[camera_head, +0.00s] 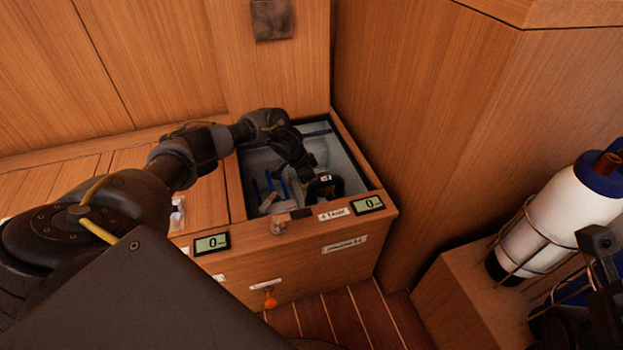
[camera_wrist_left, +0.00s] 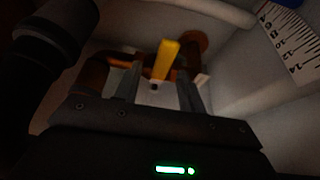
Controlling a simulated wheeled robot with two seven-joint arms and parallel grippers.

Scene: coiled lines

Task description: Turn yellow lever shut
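The yellow lever (camera_wrist_left: 166,60) stands up in the left wrist view, on an orange-brown metal fitting (camera_wrist_left: 95,72) against a pale wall. My left gripper (camera_wrist_left: 160,92) is open, with one finger on each side of the lever's line. I cannot tell whether either finger touches it. In the head view my left arm reaches down into an open compartment (camera_head: 356,180) in the wooden bench, with the left gripper (camera_head: 308,182) low inside. The lever is not distinguishable there. Dark parts at the lower right edge seem to be my right arm; its fingers cannot be made out.
A depth scale (camera_wrist_left: 287,40) is on the compartment wall. Small displays (camera_head: 368,204) (camera_head: 212,244) sit on the bench front, above an orange knob (camera_head: 270,299). A white and blue cylinder (camera_head: 560,220) stands in a wire rack at right. Wood panels close off the back.

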